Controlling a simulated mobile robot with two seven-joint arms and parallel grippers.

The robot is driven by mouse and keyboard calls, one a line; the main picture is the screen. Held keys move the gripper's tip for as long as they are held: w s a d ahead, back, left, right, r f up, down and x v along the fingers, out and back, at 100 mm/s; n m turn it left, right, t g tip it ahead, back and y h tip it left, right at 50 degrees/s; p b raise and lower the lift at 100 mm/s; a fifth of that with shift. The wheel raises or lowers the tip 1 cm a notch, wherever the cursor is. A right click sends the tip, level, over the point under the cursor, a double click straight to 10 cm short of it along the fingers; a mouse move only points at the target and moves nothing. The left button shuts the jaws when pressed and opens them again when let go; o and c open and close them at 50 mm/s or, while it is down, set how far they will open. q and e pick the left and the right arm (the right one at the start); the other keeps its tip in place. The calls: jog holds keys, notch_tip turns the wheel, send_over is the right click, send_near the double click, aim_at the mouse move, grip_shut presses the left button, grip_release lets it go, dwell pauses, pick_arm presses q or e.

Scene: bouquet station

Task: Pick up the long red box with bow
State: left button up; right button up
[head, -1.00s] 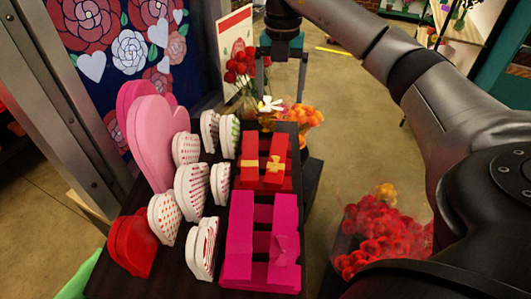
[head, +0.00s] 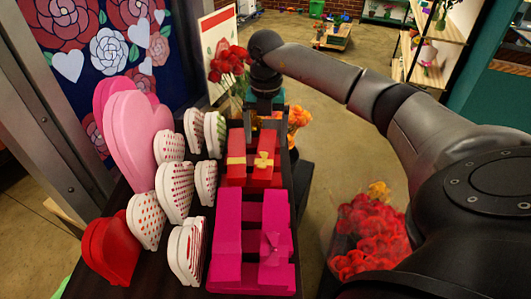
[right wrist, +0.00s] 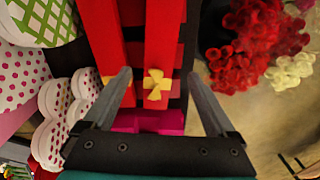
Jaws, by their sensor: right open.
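The long red box with a yellow bow (head: 264,176) lies on the dark display stand, beside a second red box with a plain yellow band (head: 236,165). The bow box also shows in the right wrist view (right wrist: 163,40), its yellow bow towards the lower middle. My right gripper (head: 266,128) is above the far part of the red boxes. In the right wrist view the open, empty right gripper (right wrist: 158,78) has its fingers spread to either side of the bow box, with part of the neighbouring red box also between them. My left gripper is not in view.
Magenta boxes (head: 226,240) lie in front of the red ones. White patterned heart boxes (head: 174,192), a pink heart (head: 140,135) and a red heart (head: 112,248) stand on the left. Red flowers (head: 368,235) are at the right; orange flowers (head: 299,116) are behind.

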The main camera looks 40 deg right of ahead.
aim_at(265, 153)
notch_tip(265, 153, down, 6)
jog(key=shift+s+a+r+p, duration=0.1)
jog(key=shift+a+p, duration=0.05)
jog(key=shift+p, duration=0.2)
jog(key=shift+r, duration=0.1)
grip_shut()
dwell(0.6)
